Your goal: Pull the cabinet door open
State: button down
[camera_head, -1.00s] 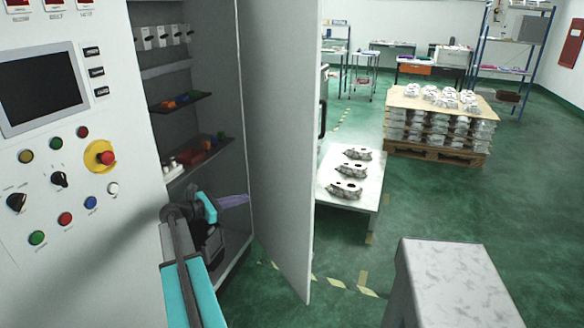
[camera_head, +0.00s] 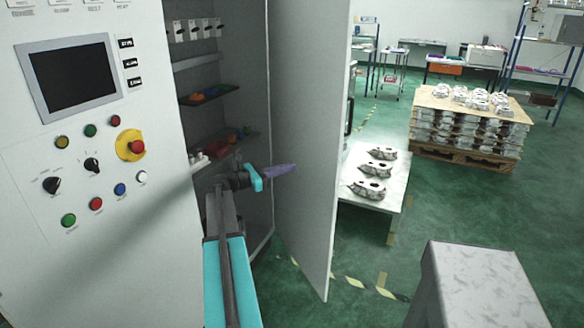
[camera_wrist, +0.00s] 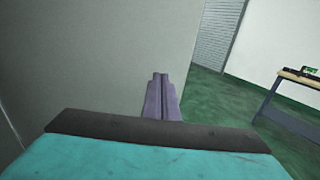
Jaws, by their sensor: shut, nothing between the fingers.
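The cabinet door (camera_head: 303,130) stands wide open, a tall grey panel hinged beside the open cabinet (camera_head: 228,110). Its handle (camera_head: 349,116) shows dark on the far side of the panel. My gripper (camera_head: 294,168) is shut and empty, its purple fingers pointing right at the inner face of the door. In the head view the fingertips overlap the door; I cannot tell whether they touch it. In the wrist view my gripper (camera_wrist: 161,78) points at the door panel (camera_wrist: 95,60), which fills the left and middle, near the panel's right edge.
A control panel with a screen (camera_head: 70,77) and buttons is at the left. A small table (camera_head: 385,205) with castings stands beyond the door. A pallet of castings (camera_head: 465,130) is farther back. A grey block (camera_head: 480,285) is at the front right. Green floor is clear at the right.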

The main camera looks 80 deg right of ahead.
jog(key=p, duration=0.3)
send_near(325, 159)
jog(key=x, duration=0.5)
jog(key=shift+r, duration=0.1)
jog(key=shift+x, duration=0.75)
jog(key=shift+d, duration=0.1)
